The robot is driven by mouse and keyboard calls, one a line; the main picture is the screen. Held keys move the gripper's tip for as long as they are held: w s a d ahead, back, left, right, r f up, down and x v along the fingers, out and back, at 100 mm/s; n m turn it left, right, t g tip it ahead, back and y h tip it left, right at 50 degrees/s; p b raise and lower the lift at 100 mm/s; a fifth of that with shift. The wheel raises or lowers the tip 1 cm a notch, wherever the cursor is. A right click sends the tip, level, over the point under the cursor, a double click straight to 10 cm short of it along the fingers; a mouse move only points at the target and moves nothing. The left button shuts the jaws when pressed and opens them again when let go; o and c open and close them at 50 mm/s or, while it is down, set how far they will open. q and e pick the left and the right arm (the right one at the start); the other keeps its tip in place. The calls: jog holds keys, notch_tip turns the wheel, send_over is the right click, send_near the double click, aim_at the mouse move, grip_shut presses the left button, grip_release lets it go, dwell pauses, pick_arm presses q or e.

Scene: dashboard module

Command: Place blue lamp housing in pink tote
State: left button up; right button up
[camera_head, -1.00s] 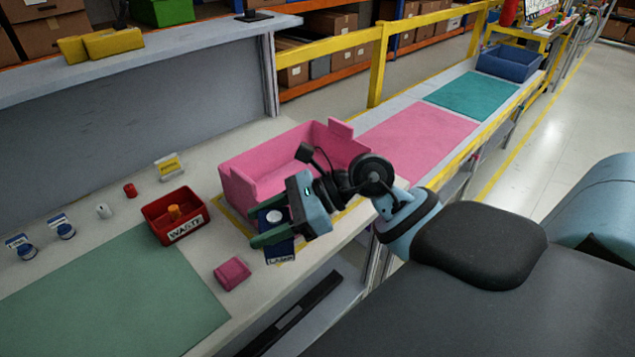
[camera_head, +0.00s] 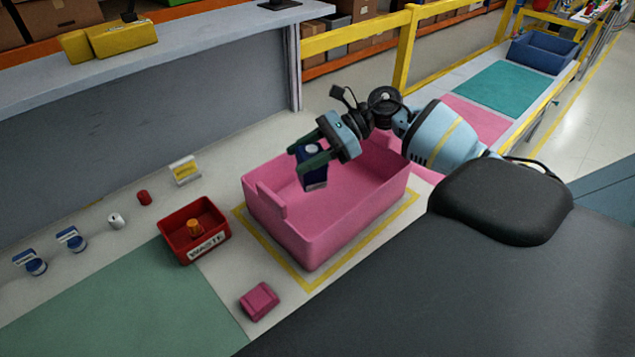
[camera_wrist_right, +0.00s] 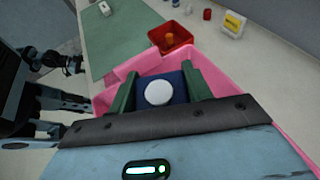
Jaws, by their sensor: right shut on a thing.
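The blue lamp housing (camera_head: 313,178) is a dark blue block with a round white top. My right gripper (camera_head: 312,163) is shut on it and holds it over the pink tote (camera_head: 330,222), inside the rim outline in the head view. In the right wrist view the housing (camera_wrist_right: 160,91) sits between the two green fingers of my right gripper (camera_wrist_right: 158,90), with the pink tote (camera_wrist_right: 128,68) around and below. How far its underside is above the tote floor I cannot tell. The tote's visible floor is empty. My left gripper is not in the head view; dark arm parts show at left in the wrist view.
A red WASTE bin (camera_head: 195,232) holding an orange piece stands left of the tote. A small pink block (camera_head: 259,301) lies in front. Blue-and-white parts (camera_head: 72,240), a red cap (camera_head: 144,198) and a yellow-white card holder (camera_head: 185,171) stand further left.

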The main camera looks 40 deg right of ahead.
aim_at(301, 181)
jog(key=shift+f, duration=0.1)
notch_tip(301, 181, down, 5)
jog(key=shift+s+r+p, duration=0.1)
jog(key=shift+s+p, duration=0.05)
jog(key=shift+p, duration=0.15)
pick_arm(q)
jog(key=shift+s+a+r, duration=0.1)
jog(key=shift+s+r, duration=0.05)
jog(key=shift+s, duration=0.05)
pick_arm(e)
jog(key=shift+f, duration=0.75)
notch_tip(301, 181, down, 3)
jog(key=shift+f, duration=0.2)
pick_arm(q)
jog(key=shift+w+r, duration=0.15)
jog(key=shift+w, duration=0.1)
pick_arm(e)
jog(key=shift+f, duration=0.3)
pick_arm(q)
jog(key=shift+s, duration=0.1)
pick_arm(e)
jog(key=o, duration=1.1)
jog(key=shift+r, duration=0.1)
jog(key=shift+c, duration=0.2)
